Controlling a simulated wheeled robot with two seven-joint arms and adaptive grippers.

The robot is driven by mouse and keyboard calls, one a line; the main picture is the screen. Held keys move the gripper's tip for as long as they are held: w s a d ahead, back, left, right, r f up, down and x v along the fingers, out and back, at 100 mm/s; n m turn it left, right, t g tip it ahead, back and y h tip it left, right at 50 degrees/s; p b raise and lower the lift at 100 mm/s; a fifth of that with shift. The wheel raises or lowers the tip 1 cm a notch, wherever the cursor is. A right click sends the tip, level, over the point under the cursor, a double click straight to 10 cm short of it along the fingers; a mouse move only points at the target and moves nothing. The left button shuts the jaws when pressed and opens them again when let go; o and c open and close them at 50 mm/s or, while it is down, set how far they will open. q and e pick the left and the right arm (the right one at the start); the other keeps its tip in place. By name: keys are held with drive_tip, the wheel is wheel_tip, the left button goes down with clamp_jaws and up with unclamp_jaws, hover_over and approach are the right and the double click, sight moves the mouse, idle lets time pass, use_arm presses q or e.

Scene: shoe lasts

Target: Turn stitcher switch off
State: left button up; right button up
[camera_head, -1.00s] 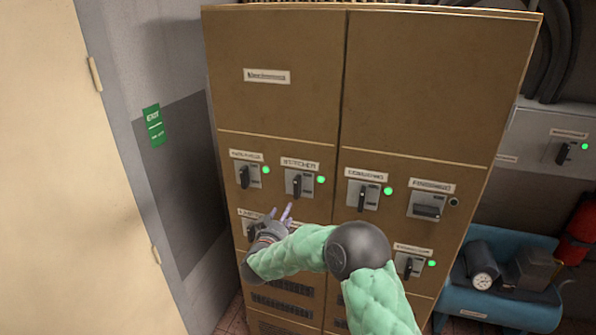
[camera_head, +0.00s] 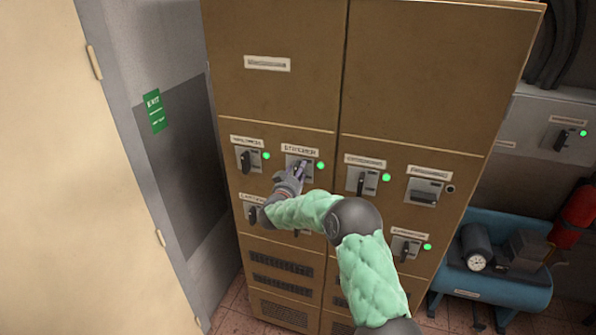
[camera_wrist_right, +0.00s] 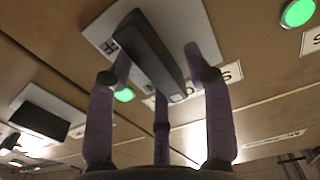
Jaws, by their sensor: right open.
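The stitcher switch (camera_head: 290,161) is on the tan cabinet's left door, under its label (camera_head: 300,149). A green lamp (camera_head: 320,166) glows at its right. My right gripper (camera_head: 298,169) is at the switch and hides much of it in the head view. In the right wrist view the dark switch handle (camera_wrist_right: 152,50) lies between the spread purple fingers of my right gripper (camera_wrist_right: 157,62). The fingers are open around the handle; whether they touch it I cannot tell. My left gripper is out of view.
Similar switches sit close by: one to the left (camera_head: 250,161), one to the right (camera_head: 361,182), and one with a sideways handle and dark lamp (camera_head: 422,192). My arm covers part of the lower row. A blue compressor (camera_head: 490,285) stands at the right.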

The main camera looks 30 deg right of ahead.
drive_tip(key=shift+w+d, duration=0.15)
clamp_jaws()
drive_tip(key=shift+f+m+b, duration=0.15)
drive_tip(key=shift+m+b, duration=0.25)
drive_tip(key=shift+b, duration=0.4)
drive_tip(key=m+b, duration=0.4)
drive_tip(key=b, duration=0.2)
drive_tip(key=f+m+b, duration=0.1)
drive_tip(key=m+b, duration=0.4)
drive_tip(key=b, duration=0.1)
drive_tip(key=m+b, duration=0.4)
drive_tip(key=b, duration=0.2)
drive_tip(key=shift+s+d+f+m, duration=0.2)
drive_tip(key=shift+s+f+m, duration=0.1)
drive_tip(key=shift+s, duration=0.05)
drive_tip(key=shift+m+b, duration=1.55)
drive_tip(key=shift+m, duration=0.15)
